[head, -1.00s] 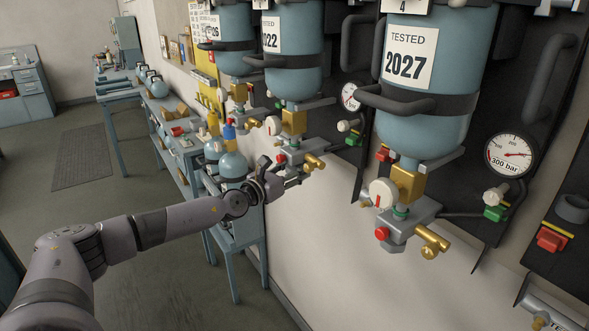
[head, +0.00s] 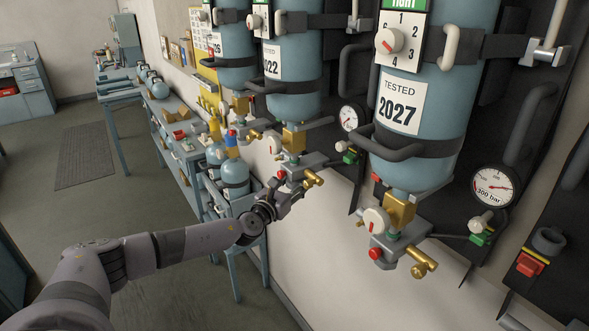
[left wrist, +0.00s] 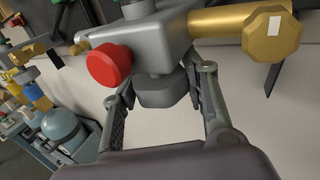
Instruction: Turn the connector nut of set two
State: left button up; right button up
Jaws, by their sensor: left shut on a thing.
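The middle breathing set hangs on the wall as a blue-grey cylinder (head: 292,95) with a brass neck and a grey valve block (head: 310,162) below. In the left wrist view the block (left wrist: 150,40) carries a red knob (left wrist: 109,65) and a brass octagonal knob (left wrist: 271,36). A dark grey connector nut (left wrist: 163,93) sits under the block. My left gripper (head: 286,184) is just below this block. In the left wrist view its fingers (left wrist: 163,103) stand on either side of the nut, shut on it. The nut is hidden in the head view. My right gripper is not in view.
A nearer set with a cylinder labelled 2027 (head: 400,105) and a pressure gauge (head: 494,186) hangs to the right. Another set (head: 234,60) hangs farther left. A blue bench (head: 180,145) with small cylinders stands along the wall. The floor (head: 160,200) at left is clear.

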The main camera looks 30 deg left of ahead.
pick_arm(q)
jog(key=y+p, duration=0.1)
jog(key=n+y+p, duration=0.2)
jog(key=shift+d+r+g+p, duration=0.1)
jog(key=shift+r+g+p, duration=0.15)
jog(key=shift+g+p, duration=0.1)
jog(key=shift+f+n+y+p, duration=0.1)
jog(key=shift+n+y+p, duration=0.35)
jog(key=shift+y, duration=0.35)
jog(key=shift+f+n+g+y, duration=0.1)
jog(key=shift+n+g+y, duration=0.25)
jog(key=shift+n+y, duration=0.25)
jog(key=n+g+y, duration=0.1)
jog(key=n+y, duration=0.1)
jog(key=y, duration=0.1)
jog(key=shift+f+n+g+y, duration=0.15)
jog(key=shift+n+g+y, duration=0.15)
jog(key=shift+g, duration=0.1)
jog(key=n+g+y+b, duration=0.1)
jog(key=n+g+y, duration=0.1)
jog(key=y, duration=0.1)
jog(key=shift+g, duration=0.4)
jog(key=shift+n+g+y+b, duration=0.3)
jog(key=shift+n+b, duration=0.05)
jog(key=shift+n, duration=0.2)
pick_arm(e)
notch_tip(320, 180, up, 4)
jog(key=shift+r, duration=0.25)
pick_arm(q)
jog(key=shift+g, duration=0.3)
